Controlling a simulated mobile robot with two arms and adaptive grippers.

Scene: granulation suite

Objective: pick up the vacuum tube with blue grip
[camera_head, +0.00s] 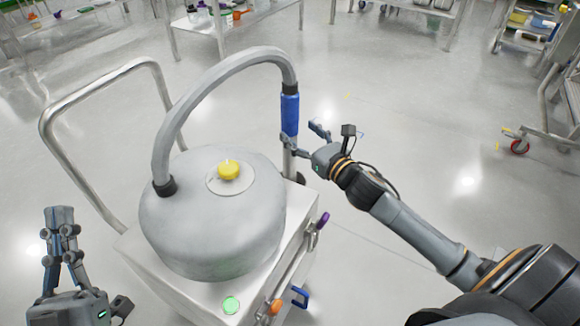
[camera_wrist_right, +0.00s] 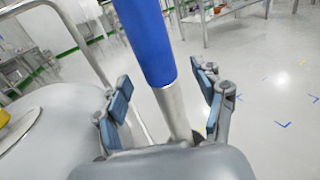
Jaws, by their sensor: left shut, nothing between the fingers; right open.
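The vacuum tube (camera_head: 228,64) is a thick grey hose that arches up from the round metal drum (camera_head: 214,232) and comes down on the right to a blue grip (camera_head: 290,114). Below the grip is a thin metal pipe. My right gripper (camera_head: 302,139) is open at the lower end of the blue grip. In the right wrist view the blue grip (camera_wrist_right: 146,40) and metal pipe (camera_wrist_right: 173,110) stand between the spread fingers of my right gripper (camera_wrist_right: 165,102), with gaps on both sides. My left gripper (camera_head: 60,212) is shut and empty at the lower left, away from the tube.
The drum has a yellow knob (camera_head: 229,171) and sits on a metal cart (camera_head: 185,296) with a bent push handle (camera_head: 98,82). A green button and small coloured handles are at the cart's front. Metal tables (camera_head: 222,22) stand at the back; open floor lies right of the cart.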

